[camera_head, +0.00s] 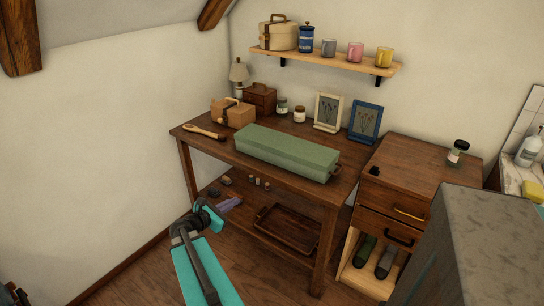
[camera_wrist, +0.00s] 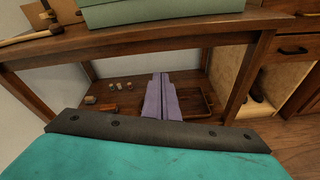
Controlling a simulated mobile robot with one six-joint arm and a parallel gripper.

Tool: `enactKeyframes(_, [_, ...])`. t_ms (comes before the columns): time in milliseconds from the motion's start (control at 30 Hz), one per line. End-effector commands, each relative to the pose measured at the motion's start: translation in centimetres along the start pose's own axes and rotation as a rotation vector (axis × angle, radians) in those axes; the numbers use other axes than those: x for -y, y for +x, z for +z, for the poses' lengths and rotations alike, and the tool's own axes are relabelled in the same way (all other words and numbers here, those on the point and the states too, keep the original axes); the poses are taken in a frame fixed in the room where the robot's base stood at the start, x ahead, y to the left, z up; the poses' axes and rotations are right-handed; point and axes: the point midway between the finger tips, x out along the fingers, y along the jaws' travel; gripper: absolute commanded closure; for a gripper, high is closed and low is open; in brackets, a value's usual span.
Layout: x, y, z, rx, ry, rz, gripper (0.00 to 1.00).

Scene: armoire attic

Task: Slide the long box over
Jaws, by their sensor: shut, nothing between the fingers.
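The long box (camera_head: 287,152) is green with a lid and a small handle at its right end. It lies lengthwise across the middle of the wooden table (camera_head: 205,148). In the wrist view only the lower part of the long box (camera_wrist: 160,12) shows, at the top edge. My gripper (camera_head: 238,200) has purple-grey fingers and is in front of the table, below the tabletop and apart from the box. In the wrist view my gripper (camera_wrist: 161,76) shows its fingers together, with nothing between them, pointing towards the lower shelf.
A brush (camera_head: 205,131) and a wooden case (camera_head: 233,112) are left of the box. Jars and two picture frames (camera_head: 327,111) (camera_head: 364,121) stand behind it. A brown tray (camera_head: 286,229) and small blocks are on the lower shelf. A drawer cabinet (camera_head: 405,178) stands on the right.

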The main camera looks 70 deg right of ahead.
Motion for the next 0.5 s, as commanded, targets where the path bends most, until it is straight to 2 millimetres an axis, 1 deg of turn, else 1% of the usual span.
enactKeyframes(33, [-0.2, 1.4, 2.5, 0.051, -0.038, 0.004, 1.0])
enactKeyframes(100, [-0.5, 2.8, 5.5, 0.114, -0.099, 0.012, 1.0])
enactKeyframes(200, [-0.7, 4.1, 8.9, 0.187, -0.171, 0.014, 1.0])
enactKeyframes(300, [-0.8, 4.9, 11.2, 0.235, -0.22, 0.013, 1.0])
enactKeyframes(333, [-0.8, 5.0, 11.6, 0.244, -0.23, 0.012, 1.0])
enactKeyframes(400, [-0.8, 5.2, 12.2, 0.258, -0.245, 0.012, 1.0])
enactKeyframes(500, [-0.9, 5.2, 12.4, 0.263, -0.252, 0.013, 1.0])
